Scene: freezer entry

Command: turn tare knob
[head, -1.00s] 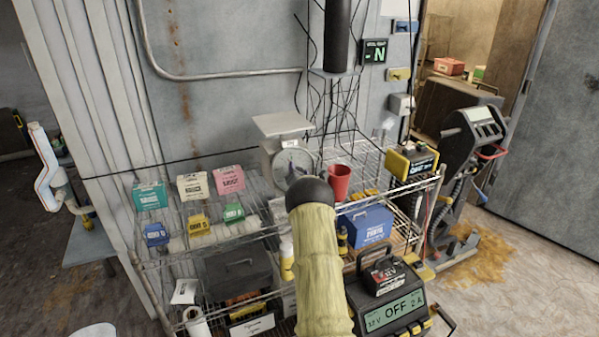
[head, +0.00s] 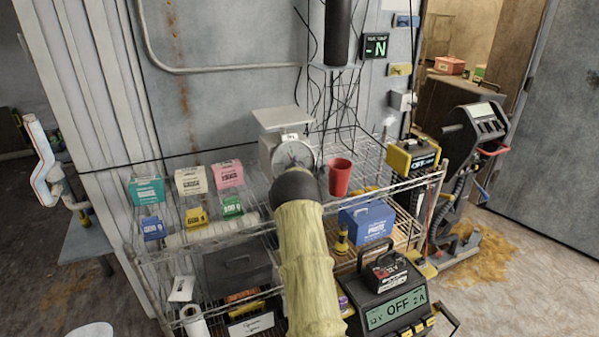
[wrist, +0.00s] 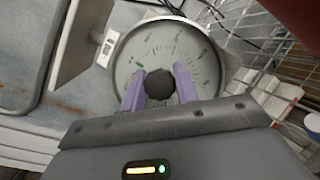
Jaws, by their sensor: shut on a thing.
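The weighing scale (head: 283,118) stands on the wire shelf's top, with a flat pan above a round dial face. In the wrist view the dial (wrist: 138,50) faces me, and the dark round tare knob (wrist: 159,84) sits at its lower middle. My gripper (wrist: 160,88) has its two purple fingers on either side of the knob, shut on it. In the head view my arm, with its dark wrist end, hides the lower dial, the knob and the fingers.
A red cup (head: 340,177) stands just right of the scale. Small boxes, such as a pink box (head: 229,174), stand to the left. A blue case (head: 367,218) and a charger reading OFF (head: 392,312) are at lower right. Wire mesh (wrist: 262,35) is close beside the dial.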

